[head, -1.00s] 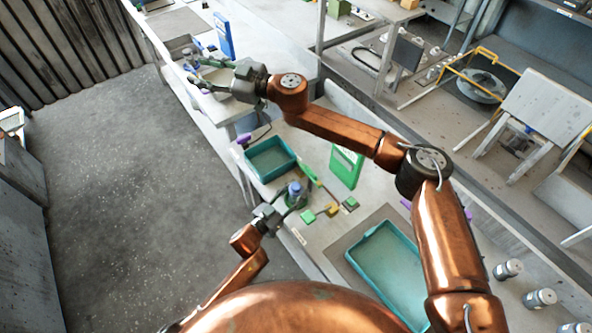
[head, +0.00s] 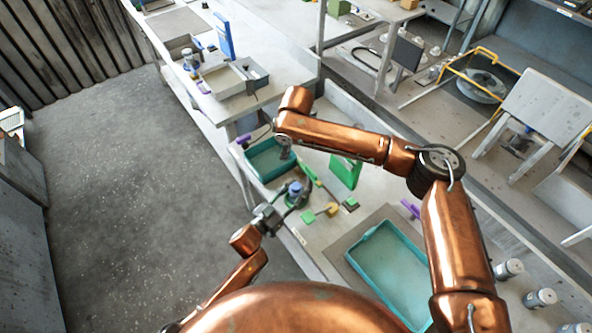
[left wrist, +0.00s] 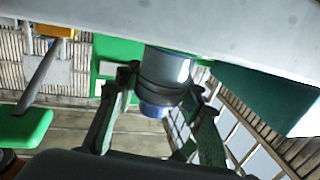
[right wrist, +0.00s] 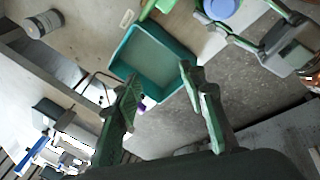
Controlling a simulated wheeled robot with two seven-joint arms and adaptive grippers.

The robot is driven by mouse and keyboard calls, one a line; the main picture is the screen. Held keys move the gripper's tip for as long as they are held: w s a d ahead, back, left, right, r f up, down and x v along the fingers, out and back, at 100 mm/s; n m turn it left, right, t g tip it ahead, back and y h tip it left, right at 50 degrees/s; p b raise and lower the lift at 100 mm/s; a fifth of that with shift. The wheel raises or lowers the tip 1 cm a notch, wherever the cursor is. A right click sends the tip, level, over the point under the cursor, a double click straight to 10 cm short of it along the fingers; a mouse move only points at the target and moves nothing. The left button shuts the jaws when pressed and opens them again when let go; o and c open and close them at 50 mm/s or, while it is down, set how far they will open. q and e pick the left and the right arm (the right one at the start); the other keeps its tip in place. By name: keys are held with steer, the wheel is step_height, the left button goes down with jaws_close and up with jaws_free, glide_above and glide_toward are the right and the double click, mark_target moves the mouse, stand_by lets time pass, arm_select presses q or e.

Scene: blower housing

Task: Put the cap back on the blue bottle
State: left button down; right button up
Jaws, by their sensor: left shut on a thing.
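The blue bottle (head: 295,190), a pale cylinder with a blue top, stands upright on the near bench. My left gripper (head: 278,208) is shut around it. In the left wrist view the bottle (left wrist: 168,68) sits between the fingers (left wrist: 165,90), pale body towards the bench and blue end away from it. In the right wrist view its round blue top (right wrist: 222,8) shows at the upper edge. My right gripper (right wrist: 160,73) is open and empty, with a teal bin seen beyond its fingers. Its fingers are hidden in the head view. I cannot identify a separate cap.
The teal bin (head: 262,166) and a larger teal tray (head: 372,250) are on the near bench. Grey jars (head: 508,268) stand at right. The far bench holds grey trays (head: 222,82).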

mark_target(296, 186)
steer(key=s+d+f+n+g, duration=0.1)
steer(key=s, duration=0.1)
steer(key=s+d+n+g+h, duration=0.1)
steer(key=s, duration=0.2)
steer(key=s+d+f+n+g, duration=0.1)
steer(key=s, duration=0.2)
steer(key=shift+d+f+h, duration=0.3)
steer(key=shift+d+h, duration=0.1)
steer(key=shift+f, duration=4)
steer(key=shift+c, duration=0.4)
jaws_close()
steer(key=shift+m, duration=0.7)
steer(key=shift+o, duration=1.1)
jaws_free()
